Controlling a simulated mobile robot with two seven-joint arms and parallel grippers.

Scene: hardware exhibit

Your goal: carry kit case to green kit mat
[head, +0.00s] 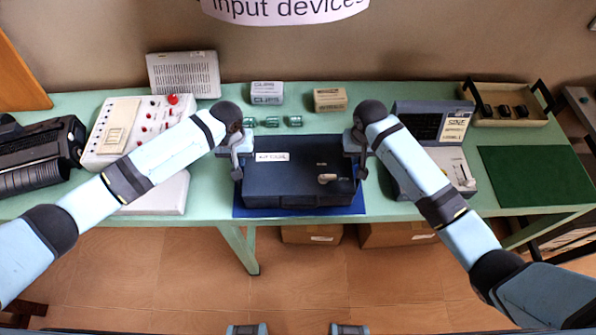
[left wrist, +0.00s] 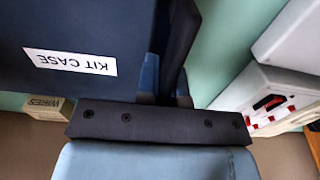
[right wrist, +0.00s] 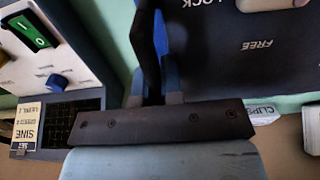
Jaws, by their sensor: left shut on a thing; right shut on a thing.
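The kit case (head: 300,187) is a dark navy box with a white label, sitting over a blue mat (head: 345,210) at the middle of the table. Its "KIT CASE" label also shows in the left wrist view (left wrist: 70,62). My left gripper (head: 238,170) is shut on the case's left side. My right gripper (head: 358,168) is shut on its right side, and the case top also shows in the right wrist view (right wrist: 265,75). I cannot tell whether the case touches the mat. The green kit mat (head: 536,176) lies bare at the right end of the table.
A tray (head: 508,106) with dark handles is behind the mat. A white control box (head: 135,128) is at left. Small boxes (head: 267,93) and (head: 330,99) line the back.

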